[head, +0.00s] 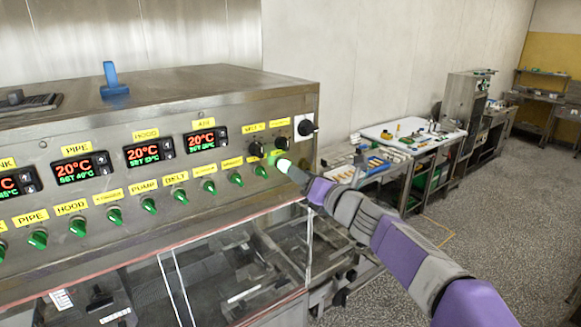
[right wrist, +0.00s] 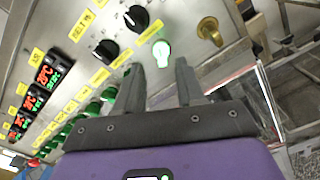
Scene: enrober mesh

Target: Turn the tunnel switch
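A row of green switches runs along the lower part of the steel control panel (head: 170,110). The rightmost one, a lit green switch (head: 284,164), glows brightly; it also shows in the right wrist view (right wrist: 161,52). I cannot read the small labels well enough to tell which switch is named tunnel. My right gripper (head: 296,172) is right at the lit switch in the head view. In the right wrist view its two fingers (right wrist: 157,75) stand apart, with the lit switch just beyond the gap between their tips. Contact cannot be made out. My left gripper is not in view.
Two black knobs (right wrist: 121,35) sit beside the lit switch, and a brass knob (right wrist: 209,30) is on its other side. Red temperature displays (head: 80,167) line the panel. A clear-sided housing (head: 235,265) is below. A cluttered worktable (head: 412,133) stands behind, right.

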